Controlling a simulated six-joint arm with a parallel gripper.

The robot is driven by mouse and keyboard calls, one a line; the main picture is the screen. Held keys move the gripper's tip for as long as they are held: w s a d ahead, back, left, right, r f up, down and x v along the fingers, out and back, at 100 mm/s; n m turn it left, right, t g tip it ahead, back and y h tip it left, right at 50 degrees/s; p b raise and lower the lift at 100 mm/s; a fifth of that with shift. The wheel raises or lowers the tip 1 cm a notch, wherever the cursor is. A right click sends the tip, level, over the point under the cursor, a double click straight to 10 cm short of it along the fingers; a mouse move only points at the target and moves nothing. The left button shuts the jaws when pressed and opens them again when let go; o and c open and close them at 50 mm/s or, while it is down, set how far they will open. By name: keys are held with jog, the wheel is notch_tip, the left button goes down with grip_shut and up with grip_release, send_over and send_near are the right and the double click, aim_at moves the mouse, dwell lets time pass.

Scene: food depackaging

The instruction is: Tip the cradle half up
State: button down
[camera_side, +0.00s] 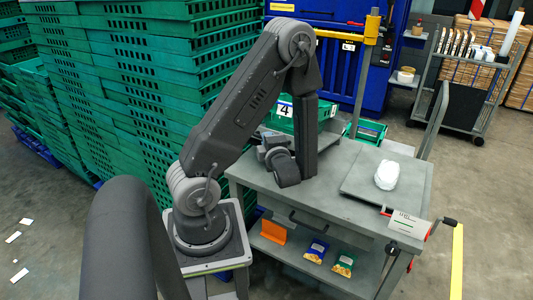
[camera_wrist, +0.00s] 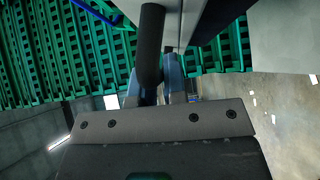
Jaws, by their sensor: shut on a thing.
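My gripper (camera_wrist: 163,88) is shut on a dark round bar (camera_wrist: 150,45) in the wrist view, which looks like a handle. The bar runs upward from between the fingers, beside a grey panel edge (camera_wrist: 190,22). In the side view my gripper (camera_side: 266,142) is low over the bench's back left, partly hidden by my wrist. The grip itself does not show there. I cannot tell for sure which part is the cradle half; a grey tray-like part (camera_side: 337,133) shows just behind my forearm. A white lump (camera_side: 386,175) lies on a flat grey plate (camera_side: 360,190) at the bench's right.
The grey bench (camera_side: 320,200) has bare room between my wrist and the plate. A green crate marked 4 (camera_side: 283,118) stands behind my arm. Stacked green crates (camera_side: 140,80) rise close on the left.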

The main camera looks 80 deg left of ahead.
jog(key=shift+w+a+r, duration=0.15)
jog(key=shift+w+r, duration=0.1)
jog(key=shift+r, duration=0.45)
jog(key=c, duration=1.2)
grip_release()
jog(key=shift+o, duration=0.2)
jog(key=shift+s, duration=0.1)
jog(key=d, duration=1.4)
jog(key=shift+r, duration=0.2)
jog(key=shift+a, duration=0.1)
